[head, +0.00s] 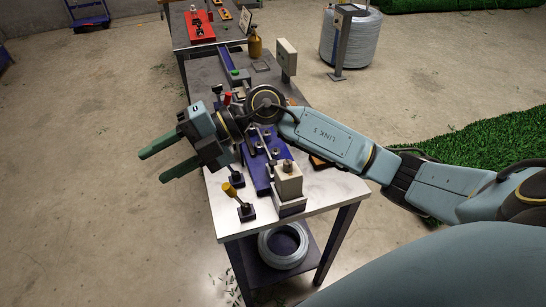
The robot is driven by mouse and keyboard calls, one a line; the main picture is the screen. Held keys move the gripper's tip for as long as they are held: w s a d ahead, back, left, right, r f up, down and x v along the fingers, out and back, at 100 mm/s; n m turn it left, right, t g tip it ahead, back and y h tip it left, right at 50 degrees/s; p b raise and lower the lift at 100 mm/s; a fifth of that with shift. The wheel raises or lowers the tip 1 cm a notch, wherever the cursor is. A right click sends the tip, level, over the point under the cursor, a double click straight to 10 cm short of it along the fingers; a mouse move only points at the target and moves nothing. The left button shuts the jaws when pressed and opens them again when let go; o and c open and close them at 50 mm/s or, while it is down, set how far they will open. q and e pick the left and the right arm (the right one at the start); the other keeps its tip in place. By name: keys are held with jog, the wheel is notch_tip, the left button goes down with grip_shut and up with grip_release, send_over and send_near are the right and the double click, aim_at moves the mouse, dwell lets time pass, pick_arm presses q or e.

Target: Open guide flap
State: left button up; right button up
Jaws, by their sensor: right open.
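My right gripper (167,159) reaches in from the right, across the workbench (235,222), and points left past the bench's left edge. Its two green fingers are apart with nothing between them. Below and right of it a blue machine base (257,176) with several rollers sits on the bench. A yellow-handled lever (230,189) stands at the near left, and a pale block (288,181) at the near right. A red knob (228,98) shows just behind my wrist. I cannot tell which part is the guide flap; my arm hides part of the machine. My left gripper is not in view.
A coil of wire (284,246) lies on the shelf under the bench. A large wire spool (350,40) stands on the floor. The floor left of the bench is clear.

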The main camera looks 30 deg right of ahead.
jog(key=w+d+f+g+h, duration=0.1)
jog(key=w+d+f+h, duration=0.2)
jog(key=d+f+h, duration=0.4)
notch_tip(320, 180, up, 2)
jog(key=m+h, duration=0.3)
jog(key=h, duration=0.5)
send_over(273, 162)
jog(key=shift+g, duration=0.4)
notch_tip(273, 162, down, 13)
jog(key=shift+r+p, duration=0.15)
jog(key=shift+p, duration=0.5)
grip_shut()
